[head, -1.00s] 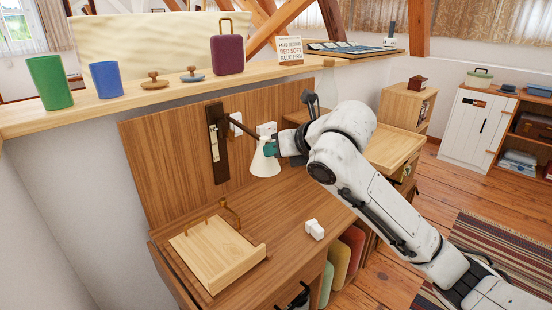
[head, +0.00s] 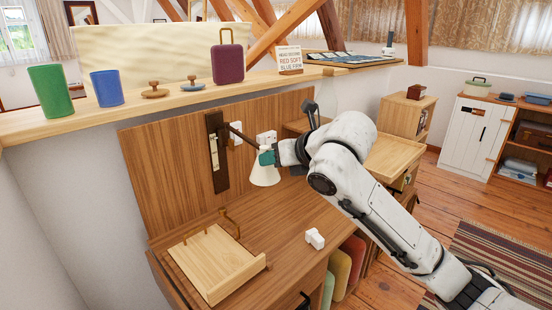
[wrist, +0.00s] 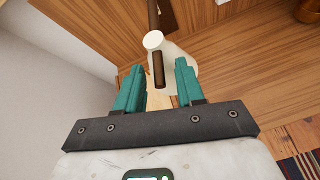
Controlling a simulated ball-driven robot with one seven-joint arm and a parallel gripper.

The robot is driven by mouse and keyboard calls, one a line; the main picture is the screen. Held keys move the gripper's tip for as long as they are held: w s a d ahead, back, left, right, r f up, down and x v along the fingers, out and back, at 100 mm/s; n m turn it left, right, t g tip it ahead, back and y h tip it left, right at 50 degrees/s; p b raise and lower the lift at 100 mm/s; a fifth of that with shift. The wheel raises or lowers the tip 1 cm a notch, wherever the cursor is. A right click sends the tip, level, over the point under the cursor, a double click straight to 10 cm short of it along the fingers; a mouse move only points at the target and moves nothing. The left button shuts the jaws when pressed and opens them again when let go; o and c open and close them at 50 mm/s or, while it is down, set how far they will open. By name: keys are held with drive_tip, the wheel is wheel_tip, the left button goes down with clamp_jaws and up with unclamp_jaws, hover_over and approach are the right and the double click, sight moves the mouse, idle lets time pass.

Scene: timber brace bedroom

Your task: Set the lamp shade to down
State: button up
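The lamp shade (head: 265,176) is a small white cone on a dark arm that reaches out from a dark wall plate (head: 217,152) on the wooden back panel. In the head view its wide end points downward, slightly tilted. My gripper (head: 267,157) is at the shade's upper part, and a teal finger covers some of it. In the wrist view the two teal fingers of my gripper (wrist: 160,72) stand apart. The white shade (wrist: 172,53) and a dark brown bar show between and beyond the fingertips. Whether a finger touches the shade cannot be told.
Below is the wooden desk (head: 262,222) with a light wooden stand (head: 215,262) and a small white block (head: 315,239). A ledge (head: 140,106) behind holds cups, knobs, a purple case (head: 228,62) and a sign (head: 290,60). The desk middle is mostly clear.

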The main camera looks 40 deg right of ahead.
drive_tip(key=shift+s+r, duration=0.1)
drive_tip(key=p+v, duration=0.1)
drive_tip(key=v, duration=0.9)
drive_tip(key=shift+s+r, duration=0.2)
drive_tip(key=shift+s, duration=0.05)
drive_tip(key=shift+a, duration=0.1)
